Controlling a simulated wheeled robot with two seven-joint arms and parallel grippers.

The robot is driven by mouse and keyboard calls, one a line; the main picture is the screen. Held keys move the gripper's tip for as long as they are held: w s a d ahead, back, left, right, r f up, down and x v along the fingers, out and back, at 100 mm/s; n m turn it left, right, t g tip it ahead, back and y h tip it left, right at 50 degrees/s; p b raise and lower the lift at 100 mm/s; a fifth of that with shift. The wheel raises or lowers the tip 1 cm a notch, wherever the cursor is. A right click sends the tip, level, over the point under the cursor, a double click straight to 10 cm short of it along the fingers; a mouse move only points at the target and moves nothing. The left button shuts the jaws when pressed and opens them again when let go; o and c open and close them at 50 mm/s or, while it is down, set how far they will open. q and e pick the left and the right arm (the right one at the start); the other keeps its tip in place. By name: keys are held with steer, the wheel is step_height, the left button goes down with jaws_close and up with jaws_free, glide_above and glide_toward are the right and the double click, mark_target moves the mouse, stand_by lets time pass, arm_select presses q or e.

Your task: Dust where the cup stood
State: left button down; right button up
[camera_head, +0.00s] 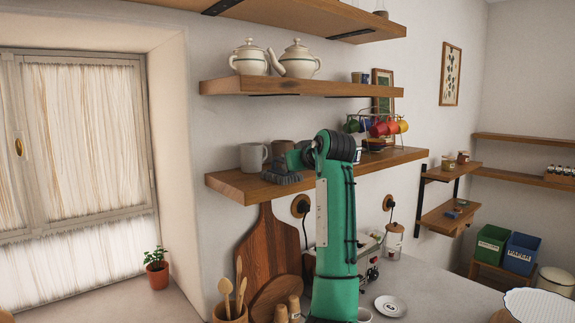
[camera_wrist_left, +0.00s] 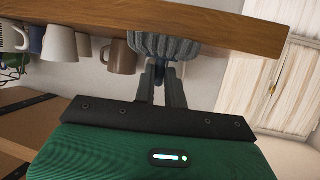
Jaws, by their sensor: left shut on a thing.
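The wrist view is upside down and shows the pad against or very near the shelf board (camera_wrist_left: 235,32). No dust or cup mark can be made out. My right gripper is not in view.
A rack of coloured cups (camera_head: 380,128) stands further right on the same shelf. Two teapots (camera_head: 298,62) stand on the shelf above. Below are a cutting board (camera_head: 268,245) and wooden spoons (camera_head: 226,290). The shelf's left front corner is clear.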

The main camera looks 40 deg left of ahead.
arm_select(q)
steer(key=shift+r+p, duration=0.1)
steer(key=shift+p, duration=0.25)
stand_by(1.1)
step_height(320, 180, up, 2)
steer(key=shift+r+p, duration=0.25)
steer(key=shift+p, duration=0.65)
steer(key=shift+d, duration=0.1)
steer(key=s+d+b, duration=0.1)
steer(key=d, duration=1.8)
steer(key=shift+s+d, duration=0.35)
steer(key=shift+d, duration=0.05)
